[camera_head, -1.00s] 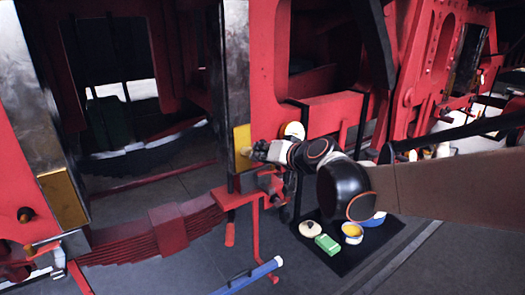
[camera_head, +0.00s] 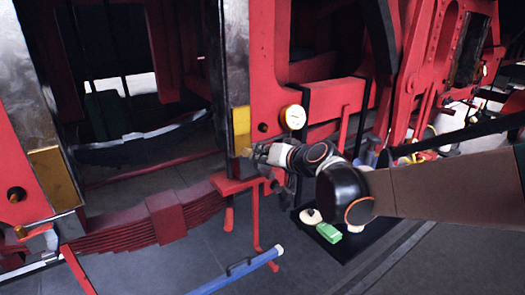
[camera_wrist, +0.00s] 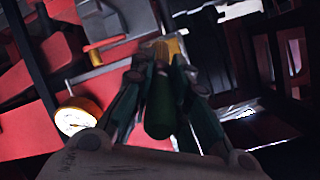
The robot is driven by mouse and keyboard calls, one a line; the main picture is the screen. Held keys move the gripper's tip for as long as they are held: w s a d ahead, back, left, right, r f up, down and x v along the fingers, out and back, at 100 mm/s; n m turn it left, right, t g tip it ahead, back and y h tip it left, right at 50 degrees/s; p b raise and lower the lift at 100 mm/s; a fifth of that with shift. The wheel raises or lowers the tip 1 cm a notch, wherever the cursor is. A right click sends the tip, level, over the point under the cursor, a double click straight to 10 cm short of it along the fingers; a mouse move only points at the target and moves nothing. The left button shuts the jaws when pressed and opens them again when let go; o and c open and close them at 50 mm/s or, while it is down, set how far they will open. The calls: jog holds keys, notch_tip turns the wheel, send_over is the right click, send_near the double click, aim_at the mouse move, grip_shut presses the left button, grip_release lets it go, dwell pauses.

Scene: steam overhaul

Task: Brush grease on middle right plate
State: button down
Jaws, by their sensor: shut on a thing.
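The middle right plate is a yellow-gold plate (camera_head: 241,127) on the dark metal upright at the centre of the head view. My gripper (camera_head: 258,152) is at its lower right edge. In the wrist view my gripper (camera_wrist: 160,80) is shut on a brush with a green handle (camera_wrist: 160,108), which points away from the camera. A yellow patch (camera_wrist: 175,47), likely the plate, shows just past the brush's far end. I cannot tell whether the bristles touch it, and I see no clear grease on the plate.
A second yellow plate (camera_head: 56,180) is on the left upright. A round gauge (camera_head: 293,117) sits close above my wrist. A red bracket (camera_head: 238,184) and leaf spring (camera_head: 160,218) lie below.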

jog(key=shift+f, duration=0.45)
jog(key=s+d, duration=0.3)
jog(key=s, duration=0.2)
jog(key=shift+d+p, duration=0.2)
jog(key=shift+p, duration=0.1)
jog(key=shift+s, duration=0.1)
jog(key=shift+s+d, duration=0.8)
jog(key=shift+s, duration=0.35)
jog(key=shift+w+a+b, duration=0.15)
jog(key=shift+w+a, duration=0.55)
jog(key=shift+w, duration=0.35)
jog(key=shift+w+a+b, duration=0.15)
jog(key=shift+w+a, duration=0.55)
jog(key=shift+w, duration=0.3)
jog(key=shift+w+a+b, duration=0.15)
jog(key=shift+w+a, duration=0.55)
jog(key=shift+w, duration=0.35)
